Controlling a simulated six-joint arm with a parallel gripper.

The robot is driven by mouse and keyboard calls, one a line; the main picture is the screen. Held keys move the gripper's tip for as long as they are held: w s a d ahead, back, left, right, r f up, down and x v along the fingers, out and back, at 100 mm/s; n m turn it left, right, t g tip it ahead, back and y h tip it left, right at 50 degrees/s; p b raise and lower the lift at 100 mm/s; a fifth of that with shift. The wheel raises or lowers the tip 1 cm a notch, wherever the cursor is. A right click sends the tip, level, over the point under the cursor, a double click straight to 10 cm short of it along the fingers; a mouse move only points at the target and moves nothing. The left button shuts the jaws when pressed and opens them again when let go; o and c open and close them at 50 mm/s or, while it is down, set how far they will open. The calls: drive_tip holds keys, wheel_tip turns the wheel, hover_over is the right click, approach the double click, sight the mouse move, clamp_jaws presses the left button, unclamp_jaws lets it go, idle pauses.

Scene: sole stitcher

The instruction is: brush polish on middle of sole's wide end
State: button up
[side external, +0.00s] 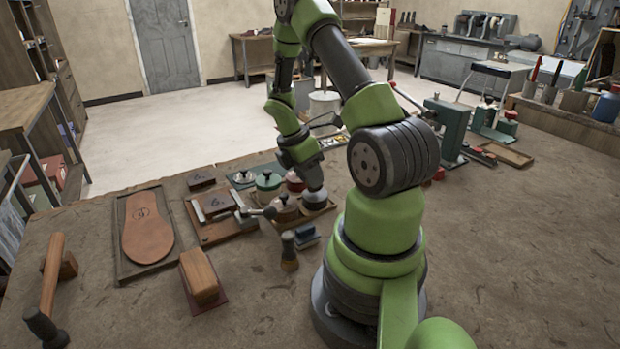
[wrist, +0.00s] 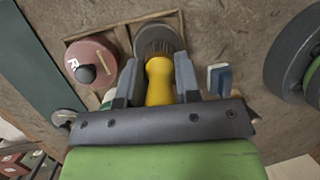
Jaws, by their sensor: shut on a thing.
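The tan sole (side external: 147,230) lies flat in a dark tray (side external: 124,268) at the left of the bench, with a small round mark near its far end. My gripper (side external: 316,188) points down over the polish tins, well to the right of the sole. In the wrist view my gripper (wrist: 160,85) is shut on the yellow handle of a brush (wrist: 159,82). The brush's dark bristles are over a round grey disc (wrist: 175,35); I cannot tell whether they touch it. The sole is out of the wrist view.
A red tin (wrist: 88,50) with a black knob sits beside the brush. A wooden block (side external: 200,276), a hammer (side external: 50,285) and a blue block (side external: 307,238) lie on the bench.

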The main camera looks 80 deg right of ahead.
drive_tip(key=shift+r, duration=2.95)
drive_tip(key=w+a+r+m+y, duration=0.1)
drive_tip(key=w+a+r+m, duration=0.1)
drive_tip(key=a, duration=0.6)
drive_tip(key=w+a+r+m+y, duration=0.1)
drive_tip(key=w+a+r+m, duration=0.1)
drive_tip(key=w+a+m, duration=0.2)
drive_tip(key=w+a+r+m+y, duration=0.1)
drive_tip(key=w+a, duration=0.5)
drive_tip(key=a, duration=0.6)
drive_tip(key=shift+w+r+m, duration=0.15)
drive_tip(key=shift+r+m, duration=0.35)
drive_tip(key=shift+m, duration=0.7)
